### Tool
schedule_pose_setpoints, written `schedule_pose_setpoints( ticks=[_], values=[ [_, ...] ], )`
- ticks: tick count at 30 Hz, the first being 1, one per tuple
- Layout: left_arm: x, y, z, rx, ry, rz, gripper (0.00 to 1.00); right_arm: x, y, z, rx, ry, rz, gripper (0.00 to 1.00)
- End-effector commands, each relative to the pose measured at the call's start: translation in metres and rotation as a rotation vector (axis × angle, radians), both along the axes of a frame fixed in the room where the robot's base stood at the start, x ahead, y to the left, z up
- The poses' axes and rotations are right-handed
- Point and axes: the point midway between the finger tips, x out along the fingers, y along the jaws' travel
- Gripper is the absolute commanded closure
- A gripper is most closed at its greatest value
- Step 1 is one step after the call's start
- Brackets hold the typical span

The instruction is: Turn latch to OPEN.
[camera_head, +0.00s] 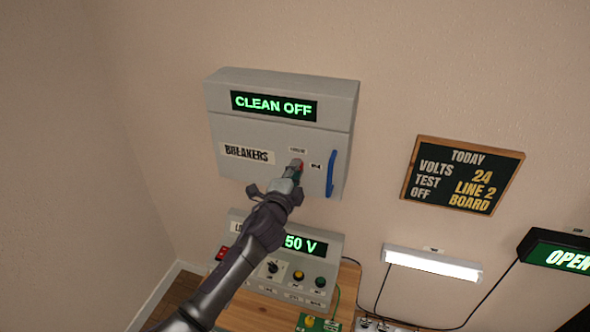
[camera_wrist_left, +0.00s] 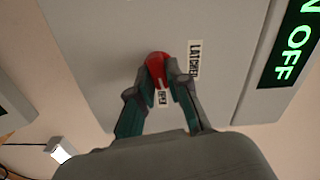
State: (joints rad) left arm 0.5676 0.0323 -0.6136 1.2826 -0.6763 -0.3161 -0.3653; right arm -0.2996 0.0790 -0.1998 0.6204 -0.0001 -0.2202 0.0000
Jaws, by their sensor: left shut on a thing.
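The red latch (camera_wrist_left: 156,66) is on the front of the grey breaker box (camera_head: 225,135). My right gripper is not in view.
A blue handle (camera_head: 331,174) is right of the latch. A display (camera_head: 273,106) above reads CLEAN OFF. Below, a console (camera_head: 322,262) with knobs and a 50 V display stands on a wooden table (camera_head: 347,284). A chalkboard (camera_head: 463,175) hangs at right.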

Motion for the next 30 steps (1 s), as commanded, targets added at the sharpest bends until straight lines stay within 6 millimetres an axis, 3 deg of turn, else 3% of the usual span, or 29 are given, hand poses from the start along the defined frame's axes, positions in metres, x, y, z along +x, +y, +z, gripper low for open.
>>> schedule_pose_setpoints(
  ticks=[1, 12, 29, 30],
  values=[
    [0.002, 0.0009, 0.007, 0.031, -0.022, 0.001, 1.0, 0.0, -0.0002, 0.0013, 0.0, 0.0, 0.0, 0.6],
    [0.0019, 0.0005, 0.0068, 0.184, -0.072, 0.002, 1.0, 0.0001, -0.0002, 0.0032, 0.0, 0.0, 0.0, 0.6],
    [0.0021, 0.0009, 0.0068, 0.21, -0.081, 0.004, 1.0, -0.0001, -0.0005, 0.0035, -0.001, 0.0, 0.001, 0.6],
    [0.0021, 0.0009, 0.0068, 0.21, -0.081, 0.004, 0.8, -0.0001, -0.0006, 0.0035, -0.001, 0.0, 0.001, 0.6]
  ],
)
